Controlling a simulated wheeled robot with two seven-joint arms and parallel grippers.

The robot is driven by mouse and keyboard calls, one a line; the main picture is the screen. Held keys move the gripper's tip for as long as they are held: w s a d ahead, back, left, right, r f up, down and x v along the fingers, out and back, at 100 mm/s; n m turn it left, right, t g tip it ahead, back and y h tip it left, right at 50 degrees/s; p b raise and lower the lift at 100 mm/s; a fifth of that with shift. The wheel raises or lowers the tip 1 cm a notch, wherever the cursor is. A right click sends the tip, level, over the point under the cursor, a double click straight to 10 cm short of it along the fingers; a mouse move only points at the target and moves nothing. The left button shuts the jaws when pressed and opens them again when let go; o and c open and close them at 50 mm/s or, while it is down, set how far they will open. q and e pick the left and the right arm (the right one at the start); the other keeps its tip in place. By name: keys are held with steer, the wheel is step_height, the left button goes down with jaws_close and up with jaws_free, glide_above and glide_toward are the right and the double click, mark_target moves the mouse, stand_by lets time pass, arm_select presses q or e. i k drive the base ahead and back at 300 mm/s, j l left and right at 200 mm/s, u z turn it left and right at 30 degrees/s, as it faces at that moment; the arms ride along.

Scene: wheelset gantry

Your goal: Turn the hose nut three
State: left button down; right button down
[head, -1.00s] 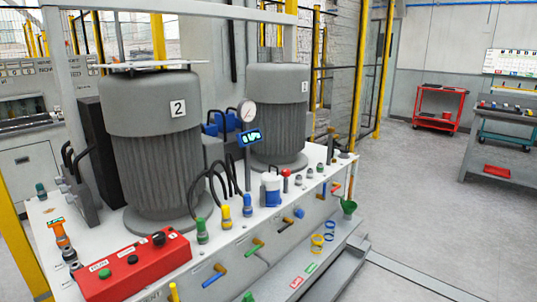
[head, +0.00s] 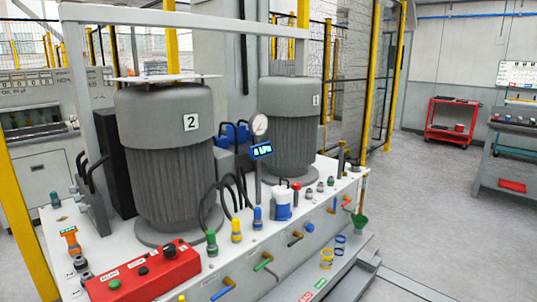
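Three black hoses arch down to coloured hose nuts on the white deck of the power unit: a green nut (head: 211,243), a yellow nut (head: 236,230) and a blue nut (head: 258,218). All three stand upright in a row in front of the large motor marked 2 (head: 170,160). I cannot read which nut carries the number three. Neither of my grippers is in the head view.
A red control box (head: 143,274) sits at the near left of the deck, beside an orange fitting (head: 70,240). Coloured lever handles (head: 264,262) stick out of the front face. A gauge (head: 259,125) and a blue-white canister (head: 282,204) stand behind the nuts. Grey floor (head: 430,210) is free at right.

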mark_target(73, 190)
steer(key=u, duration=0.95)
